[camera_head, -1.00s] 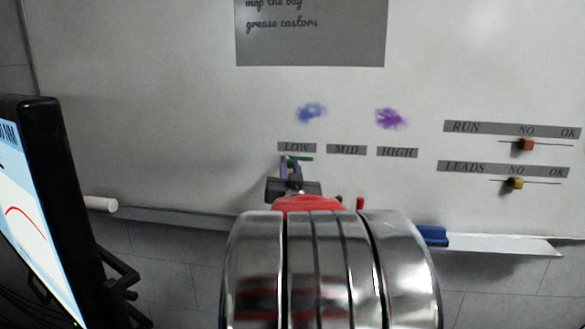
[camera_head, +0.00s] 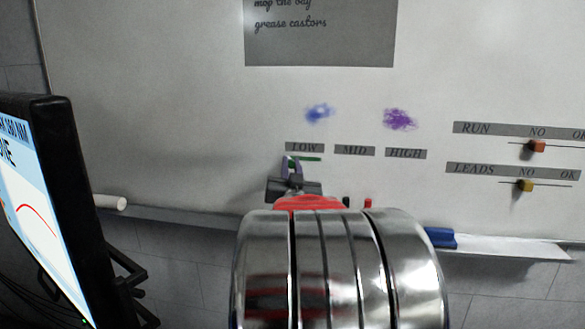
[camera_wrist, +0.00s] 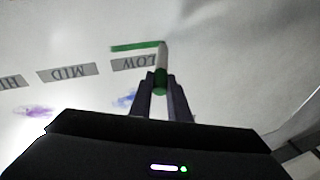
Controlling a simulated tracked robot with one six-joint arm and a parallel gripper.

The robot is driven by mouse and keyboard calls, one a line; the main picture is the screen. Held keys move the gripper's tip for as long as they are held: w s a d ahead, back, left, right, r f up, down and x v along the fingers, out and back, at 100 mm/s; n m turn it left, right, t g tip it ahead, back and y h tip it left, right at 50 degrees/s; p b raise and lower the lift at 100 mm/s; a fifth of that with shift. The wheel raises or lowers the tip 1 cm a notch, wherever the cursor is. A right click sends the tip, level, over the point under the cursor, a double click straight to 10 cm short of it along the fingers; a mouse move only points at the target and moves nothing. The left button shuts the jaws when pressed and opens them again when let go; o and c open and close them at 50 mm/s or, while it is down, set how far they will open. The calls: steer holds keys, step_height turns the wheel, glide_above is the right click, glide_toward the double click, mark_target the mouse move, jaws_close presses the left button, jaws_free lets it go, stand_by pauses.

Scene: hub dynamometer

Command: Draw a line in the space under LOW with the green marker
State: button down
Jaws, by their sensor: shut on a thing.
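The grey LOW label (camera_head: 304,147) is on the whiteboard, left of MID and HIGH. A green line (camera_head: 308,159) lies just under it; in the wrist view, which is upside down, the line (camera_wrist: 134,47) shows above the LOW label (camera_wrist: 134,63). My gripper (camera_head: 291,168) is at the line's left end, below LOW. In the wrist view my gripper (camera_wrist: 160,88) is shut on the green marker (camera_wrist: 161,66), which has a white body and green ends. Its tip meets the line's end at the board; exact contact cannot be told.
Blue (camera_head: 318,113) and purple (camera_head: 399,119) smudges sit above the labels. RUN and LEADS sliders (camera_head: 526,185) are at right. The tray below holds a white roll (camera_head: 110,203) and a blue eraser (camera_head: 440,237). A monitor (camera_head: 55,200) stands at left.

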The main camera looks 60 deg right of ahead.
steer(key=s+a, duration=0.3)
steer(key=a, duration=0.5)
steer(key=shift+s+a, duration=0.15)
steer(key=shift+s, duration=0.15)
stand_by(0.6)
steer(key=shift+s, duration=0.1)
